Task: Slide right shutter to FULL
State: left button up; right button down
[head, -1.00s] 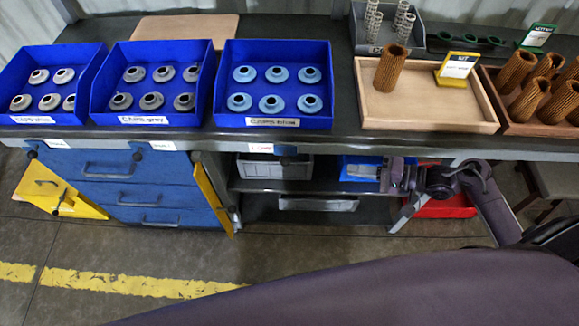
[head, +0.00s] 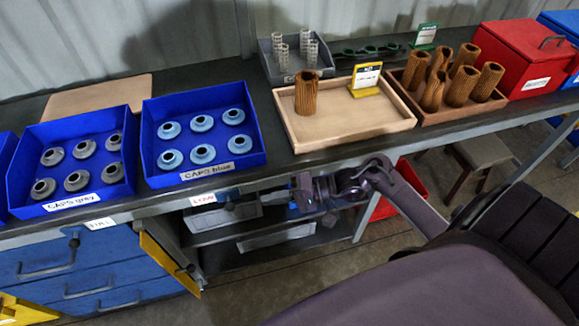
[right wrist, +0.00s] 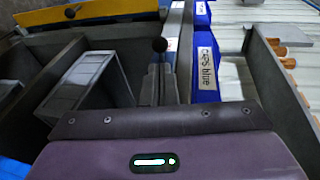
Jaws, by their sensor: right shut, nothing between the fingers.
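The right shutter (head: 202,199) is a small sign with red lettering, seemingly LOW, on the bench's front edge below the blue-caps tray. A dark knob (head: 230,205) hangs just right of it. In the right wrist view a black ball knob (right wrist: 160,45) stands just beyond my fingers, beside the bench edge. My right gripper (head: 300,190) is below the bench edge, right of the shutter. Its fingers (right wrist: 155,85) are shut and empty, and seem apart from the knob. Another sign (head: 100,224) with dark lettering sits farther left. My left gripper is not in view.
The blue caps tray (head: 222,172) and grey caps tray (head: 105,196) stand above the edge. A wooden tray (head: 350,137) holds one brown cartridge (head: 306,92). An open yellow door (head: 168,262) juts out below. Shelf bins (head: 275,237) lie under the bench.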

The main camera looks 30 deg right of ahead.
aim_at(229, 203)
jog(key=x, duration=0.6)
jog(key=shift+a, duration=0.2)
jog(key=shift+w, duration=0.15)
jog(key=w+a+p, duration=0.1)
jog(key=a+p, duration=0.1)
jog(key=a, duration=0.4)
jog(key=shift+w+a, duration=0.2)
jog(key=shift+w, duration=0.1)
jog(key=shift+r+p, duration=0.1)
jog(key=shift+p, duration=0.2)
